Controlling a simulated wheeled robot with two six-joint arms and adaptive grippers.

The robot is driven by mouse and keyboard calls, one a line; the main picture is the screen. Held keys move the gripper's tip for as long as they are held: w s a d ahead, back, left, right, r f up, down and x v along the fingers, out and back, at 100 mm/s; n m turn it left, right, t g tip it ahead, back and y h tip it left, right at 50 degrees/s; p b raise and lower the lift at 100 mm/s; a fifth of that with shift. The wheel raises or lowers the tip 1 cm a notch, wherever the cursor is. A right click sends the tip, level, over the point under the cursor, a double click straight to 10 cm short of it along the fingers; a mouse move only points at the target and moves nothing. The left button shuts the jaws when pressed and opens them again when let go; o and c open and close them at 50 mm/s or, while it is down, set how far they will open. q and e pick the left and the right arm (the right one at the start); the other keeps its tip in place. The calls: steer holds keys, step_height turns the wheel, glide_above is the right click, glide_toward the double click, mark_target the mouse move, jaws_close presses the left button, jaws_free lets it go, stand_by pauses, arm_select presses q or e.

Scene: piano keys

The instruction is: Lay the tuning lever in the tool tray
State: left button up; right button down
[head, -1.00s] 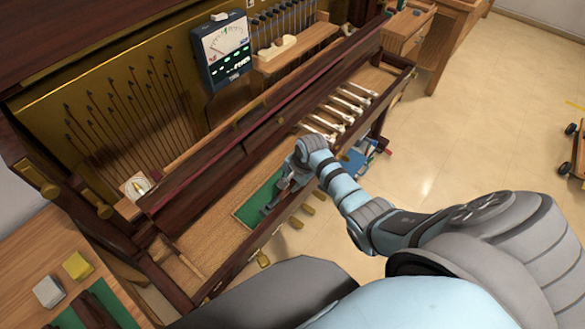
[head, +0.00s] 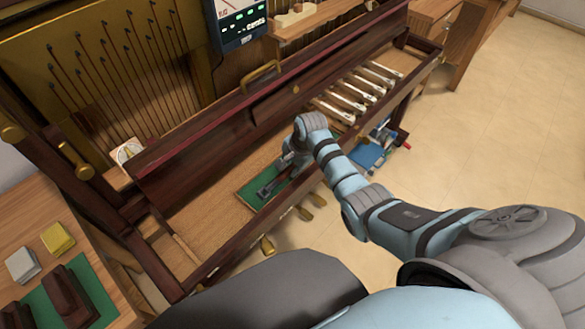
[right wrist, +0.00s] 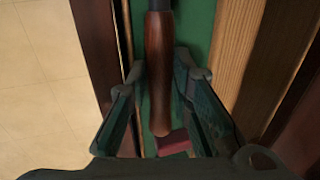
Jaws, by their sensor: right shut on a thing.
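The tuning lever has a reddish-brown wooden handle (right wrist: 158,75) and a dark shaft. My right gripper (right wrist: 166,78) is shut on the handle, one finger on each side. In the head view the dark end of the lever (head: 267,190) points down-left from my right gripper (head: 287,165). The tool tray (head: 248,191) is the green-lined area in the piano's key bed. The lever is over the green lining; I cannot tell whether it touches it. My arm hides the tray's right part. My left gripper is not in view.
Several white-topped keys (head: 358,92) lie right of the tray. A dark wooden rail (head: 225,262) runs along the front. A side bench (head: 30,225) with blocks stands at left. A meter (head: 240,20) is on the piano. A blue item (head: 368,156) sits beyond the rail.

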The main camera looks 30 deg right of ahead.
steer(key=shift+f, duration=0.25)
steer(key=c, duration=1.3)
jaws_free()
steer(key=shift+c, duration=0.2)
steer(key=p+v, duration=0.2)
steer(key=p, duration=0.1)
steer(key=p+v, duration=0.3)
steer(key=p, duration=0.1)
steer(key=s+p+v, duration=0.1)
steer(key=p+v, duration=0.2)
steer(key=p, duration=0.1)
steer(key=shift+w+d+f, duration=0.1)
steer(key=shift+d+f, duration=0.05)
steer(key=shift+f, duration=0.15)
